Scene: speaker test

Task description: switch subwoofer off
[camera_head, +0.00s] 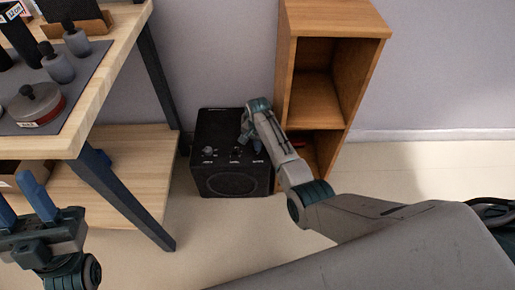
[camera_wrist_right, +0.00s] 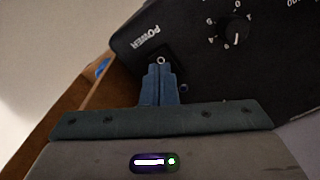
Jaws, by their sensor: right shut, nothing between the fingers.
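The subwoofer (camera_head: 232,182) is a black box on the floor, between the workbench and the wooden shelf. Its sloped control panel has a knob (camera_head: 208,151) at left. My right gripper (camera_head: 257,147) is over the panel's right end, its fingers shut and empty. In the right wrist view the closed blue fingertips (camera_wrist_right: 160,68) are at the POWER label (camera_wrist_right: 146,38), with a small metallic round tip (camera_wrist_right: 161,60) right at them. Whether they touch it, and which way the switch is set, I cannot tell. My left gripper (camera_head: 22,205) is open and empty at lower left, far from the subwoofer.
The wooden shelf (camera_head: 335,22) stands close behind and right of the subwoofer. The workbench (camera_head: 105,75) at left carries a dark mat with weights and a round lidded item (camera_head: 38,104); its dark leg (camera_head: 125,200) stands left of the subwoofer. Floor in front is clear.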

